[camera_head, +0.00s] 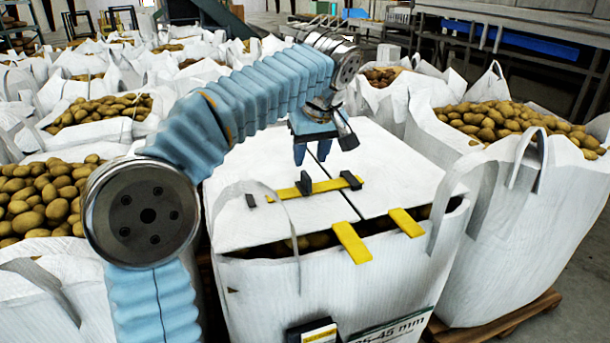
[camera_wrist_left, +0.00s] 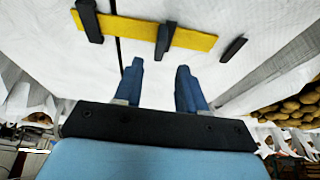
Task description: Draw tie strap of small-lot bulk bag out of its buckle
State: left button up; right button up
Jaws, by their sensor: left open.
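The small-lot bulk bag (camera_head: 270,285) is white, with two pale top flaps meeting at a seam. A yellow tie strap (camera_head: 325,186) lies across the seam; it also shows in the wrist view (camera_wrist_left: 190,38). A dark upright piece (camera_head: 305,184) sits on the strap, another (camera_head: 350,180) near its right end. I cannot tell for sure which is the buckle. A small dark piece (camera_head: 250,201) stands apart from the strap's left end. My left gripper (camera_head: 312,156) is open and empty above and behind the strap, apart from it; its fingers (camera_wrist_left: 158,72) point towards the strap.
Two yellow tabs (camera_head: 352,243) (camera_head: 406,222) hang over the bag's front edge, above a dark gap showing potatoes. White lifting loops rise at the bag's corners. Potato-filled bags (camera_head: 490,190) crowd both sides. A size label (camera_head: 390,328) is on the front.

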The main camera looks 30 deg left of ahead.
aim_at(306, 175)
pick_arm(q)
jog(key=x, duration=0.7)
jog(key=shift+w+a+f+b, duration=0.1)
jog(key=shift+f+b, duration=0.2)
jog(key=shift+f, duration=0.05)
grip_shut()
